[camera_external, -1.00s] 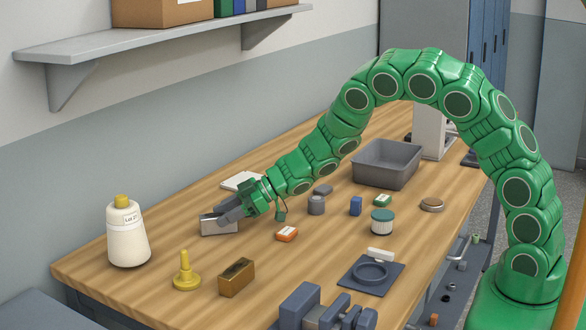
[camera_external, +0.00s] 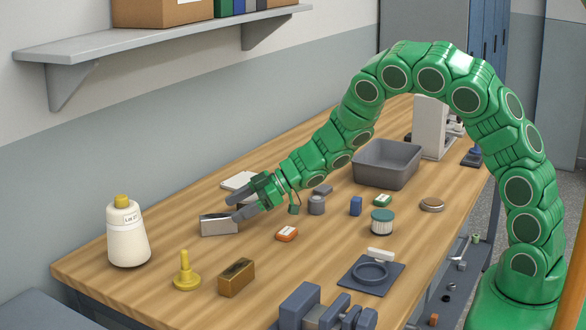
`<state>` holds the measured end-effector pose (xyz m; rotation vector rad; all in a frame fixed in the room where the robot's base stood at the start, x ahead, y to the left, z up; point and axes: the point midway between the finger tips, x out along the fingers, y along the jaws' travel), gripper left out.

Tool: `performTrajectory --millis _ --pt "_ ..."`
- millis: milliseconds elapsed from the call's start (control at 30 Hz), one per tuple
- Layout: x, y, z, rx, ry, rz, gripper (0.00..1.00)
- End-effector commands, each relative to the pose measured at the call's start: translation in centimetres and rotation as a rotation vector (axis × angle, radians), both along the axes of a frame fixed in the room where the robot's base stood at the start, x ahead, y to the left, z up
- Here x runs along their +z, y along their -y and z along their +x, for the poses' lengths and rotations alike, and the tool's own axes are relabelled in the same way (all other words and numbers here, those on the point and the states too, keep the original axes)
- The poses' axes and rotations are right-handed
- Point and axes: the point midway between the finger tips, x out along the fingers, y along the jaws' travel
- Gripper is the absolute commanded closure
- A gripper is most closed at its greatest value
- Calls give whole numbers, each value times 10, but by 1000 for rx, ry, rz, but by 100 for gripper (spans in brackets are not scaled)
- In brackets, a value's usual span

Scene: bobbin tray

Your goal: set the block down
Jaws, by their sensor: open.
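A light grey metallic block (camera_external: 219,225) lies on the wooden table, left of the middle. My gripper (camera_external: 240,207) is open just above and to the right of the block, with its grey fingers pointing left toward it. The block rests on the tabletop and is not between the fingers as far as I can see. Whether a fingertip still touches the block's far upper corner I cannot tell.
A white bottle (camera_external: 127,237), a yellow peg (camera_external: 186,273) and a brass block (camera_external: 236,278) stand in front. An orange-and-white item (camera_external: 287,233) lies to the right. A grey bin (camera_external: 386,166) stands farther back. Bare tabletop lies around the block's front.

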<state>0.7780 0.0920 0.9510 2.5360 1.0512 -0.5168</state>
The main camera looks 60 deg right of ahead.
Motion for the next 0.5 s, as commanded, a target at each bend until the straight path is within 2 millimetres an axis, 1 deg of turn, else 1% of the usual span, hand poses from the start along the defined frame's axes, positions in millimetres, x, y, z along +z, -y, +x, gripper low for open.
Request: performTrajectory --millis 133,500 --pt "13 12 -13 -1 6 0 33" --pt "32 41 -44 -1 3 -1 33"
